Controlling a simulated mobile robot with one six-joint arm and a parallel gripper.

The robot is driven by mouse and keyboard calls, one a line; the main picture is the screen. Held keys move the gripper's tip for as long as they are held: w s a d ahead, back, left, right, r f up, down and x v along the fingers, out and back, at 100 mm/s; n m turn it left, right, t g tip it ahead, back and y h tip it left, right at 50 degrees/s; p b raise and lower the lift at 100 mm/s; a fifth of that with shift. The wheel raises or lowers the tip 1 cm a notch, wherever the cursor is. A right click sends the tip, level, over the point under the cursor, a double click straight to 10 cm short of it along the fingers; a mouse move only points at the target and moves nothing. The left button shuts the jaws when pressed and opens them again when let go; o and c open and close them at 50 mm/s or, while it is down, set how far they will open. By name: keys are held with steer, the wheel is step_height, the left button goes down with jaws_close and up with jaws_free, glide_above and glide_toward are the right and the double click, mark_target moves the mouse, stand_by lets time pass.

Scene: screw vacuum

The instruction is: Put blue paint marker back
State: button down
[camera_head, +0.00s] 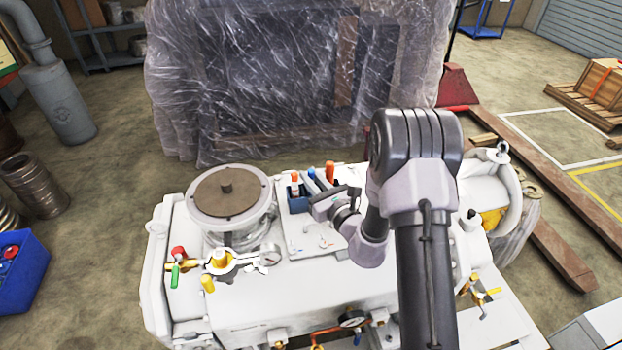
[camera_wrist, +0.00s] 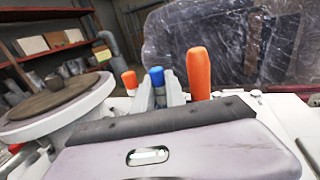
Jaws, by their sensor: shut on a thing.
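The blue paint marker (camera_wrist: 157,78) stands upright between the fingers of my gripper (camera_wrist: 160,95) in the wrist view, blue cap up. My gripper is shut on it. In the head view the blue marker (camera_head: 312,175) shows just behind my gripper (camera_head: 318,190), above the machine top. A dark blue holder (camera_head: 298,203) stands beside my gripper on its left, with an orange-capped white marker (camera_head: 295,184) in it. The marker's lower end is hidden, so I cannot tell whether it is inside the holder.
An orange handle (camera_head: 329,169) stands close to the right of the blue marker. A round brown-topped flange (camera_head: 230,192) lies to the left on the white machine (camera_head: 280,290). A plastic-wrapped crate (camera_head: 290,80) stands behind. Valves and a gauge (camera_head: 270,254) are in front.

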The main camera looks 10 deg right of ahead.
steer(key=c, duration=1.6)
jaws_free()
steer(key=shift+f, duration=0.1)
steer(key=shift+c, duration=0.2)
